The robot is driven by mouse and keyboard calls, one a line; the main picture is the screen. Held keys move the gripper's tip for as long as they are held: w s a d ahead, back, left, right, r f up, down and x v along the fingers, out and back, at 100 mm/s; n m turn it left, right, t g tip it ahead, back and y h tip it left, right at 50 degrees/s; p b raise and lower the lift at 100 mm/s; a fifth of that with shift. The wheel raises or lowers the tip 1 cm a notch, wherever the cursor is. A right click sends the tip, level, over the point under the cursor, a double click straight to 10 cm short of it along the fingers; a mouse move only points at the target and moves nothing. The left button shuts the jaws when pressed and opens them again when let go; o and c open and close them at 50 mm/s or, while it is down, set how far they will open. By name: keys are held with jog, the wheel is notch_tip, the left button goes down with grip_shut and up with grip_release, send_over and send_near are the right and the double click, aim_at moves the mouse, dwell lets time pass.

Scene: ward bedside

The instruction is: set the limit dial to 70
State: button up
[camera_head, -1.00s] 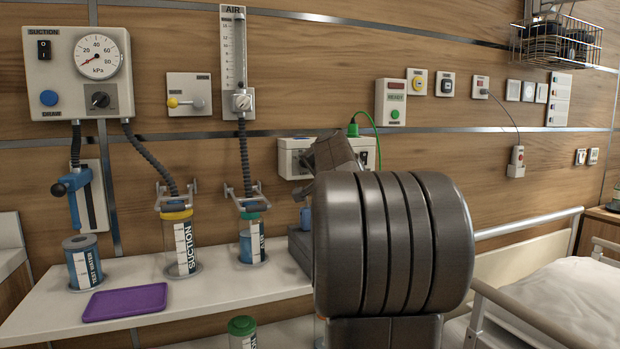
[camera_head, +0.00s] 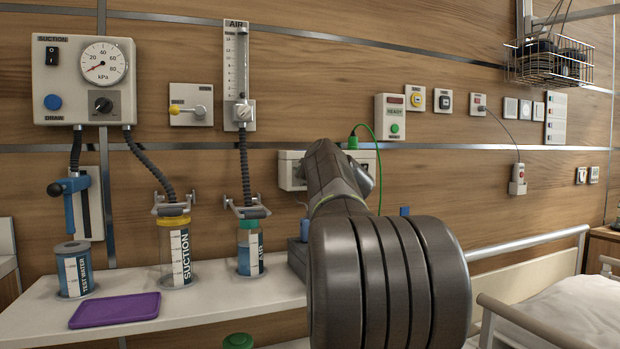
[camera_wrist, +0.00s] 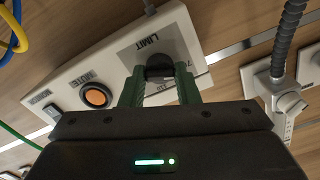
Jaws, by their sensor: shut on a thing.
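The limit dial (camera_wrist: 159,70) is a dark round knob on a grey plate printed "LIMIT", on a white wall unit (camera_wrist: 73,82). In the wrist view my gripper (camera_wrist: 159,80) has its two green fingers on either side of the knob, shut on it. The printed scale is mostly hidden by the fingers, and the dial's setting cannot be read. In the head view, the white unit (camera_head: 291,170) is largely covered by my arm, and the dial and fingers are hidden there.
An orange button (camera_wrist: 95,95) labelled "MUTE" sits beside the dial plate. A green cable (camera_head: 377,165) rises from the unit. The suction panel (camera_head: 84,80), suction jar (camera_head: 176,252) and air jar (camera_head: 250,247) are to the left. A purple tray (camera_head: 115,310) lies on the shelf.

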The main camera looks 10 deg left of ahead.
dwell(0.3)
jog(key=o, duration=1)
jog(key=shift+c, duration=0.2)
jog(key=v, duration=1.3)
jog(key=shift+s+d, duration=0.2)
jog(key=shift+s, duration=0.1)
jog(key=shift+w, duration=0.1)
jog(key=x, duration=1.3)
jog(key=shift+w+a, duration=0.25)
jog(key=shift+s+d, duration=0.1)
